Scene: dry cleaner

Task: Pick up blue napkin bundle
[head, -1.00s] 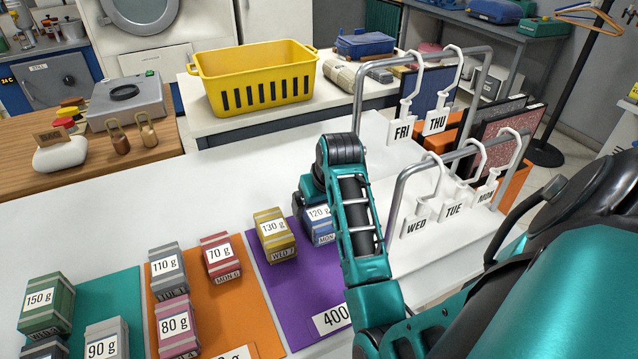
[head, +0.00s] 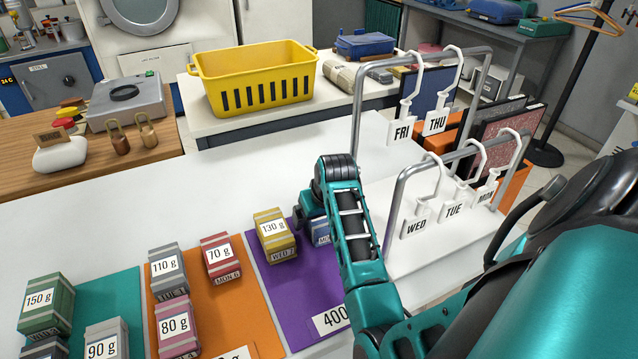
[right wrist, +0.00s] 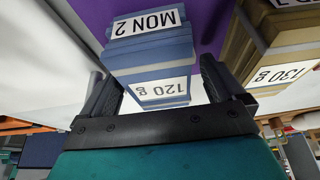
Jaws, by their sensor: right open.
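The blue napkin bundle (head: 320,232) stands on the purple mat (head: 297,285), mostly hidden behind my right gripper in the head view. In the right wrist view the bundle (right wrist: 148,58) shows a "120 g" label and a "MON 2" label. My right gripper (head: 308,212) is open, with its fingers (right wrist: 162,85) on either side of the bundle's near end. I cannot tell whether the fingers touch it. My left gripper is not in view.
The yellow "130 g" bundle (head: 274,236) stands close beside the blue one, just left of my right gripper. Red "70 g" (head: 221,256) and grey "110 g" (head: 167,270) bundles stand on the orange mat. Metal rails with day tags (head: 416,222) stand to the right.

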